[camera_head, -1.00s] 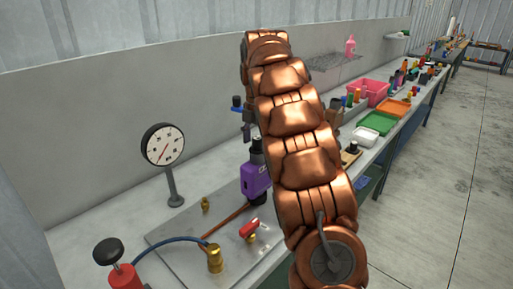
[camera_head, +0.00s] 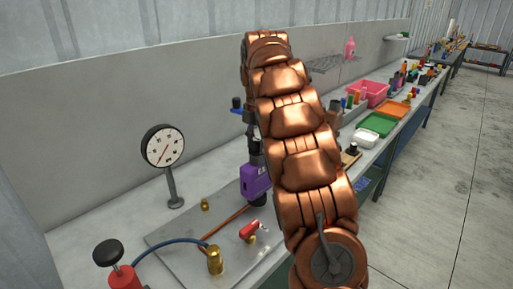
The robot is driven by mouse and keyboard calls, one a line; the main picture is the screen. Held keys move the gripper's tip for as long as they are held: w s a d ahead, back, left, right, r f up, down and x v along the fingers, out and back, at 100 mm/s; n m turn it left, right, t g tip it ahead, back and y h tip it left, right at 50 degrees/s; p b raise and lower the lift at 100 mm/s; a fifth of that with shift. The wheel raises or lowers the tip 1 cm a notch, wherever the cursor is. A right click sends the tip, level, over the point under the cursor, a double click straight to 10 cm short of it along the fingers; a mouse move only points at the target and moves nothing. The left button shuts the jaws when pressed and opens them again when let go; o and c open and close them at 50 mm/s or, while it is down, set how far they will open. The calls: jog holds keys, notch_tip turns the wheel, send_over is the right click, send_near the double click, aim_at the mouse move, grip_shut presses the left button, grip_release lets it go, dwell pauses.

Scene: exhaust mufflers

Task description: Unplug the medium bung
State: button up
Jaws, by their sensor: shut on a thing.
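My copper arm rises across the middle of the head view and bends away at the top. It covers much of the bench behind it. A dark-capped fitting (camera_head: 237,103) shows just left of the arm. A black knob on a tan block (camera_head: 351,150) shows just right of it.
The bench holds a dial gauge (camera_head: 163,147), a purple device (camera_head: 255,182), a metal plate (camera_head: 190,250) with brass fittings and a red-handled valve (camera_head: 250,229). The floor at right is clear.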

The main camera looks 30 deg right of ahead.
aim_at(257, 139)
jog(key=shift+f, duration=0.15)
grip_shut()
jog(key=shift+w+r+p, duration=0.1)
jog(key=shift+r+p, duration=1.05)
jog(key=shift+r, duration=1.85)
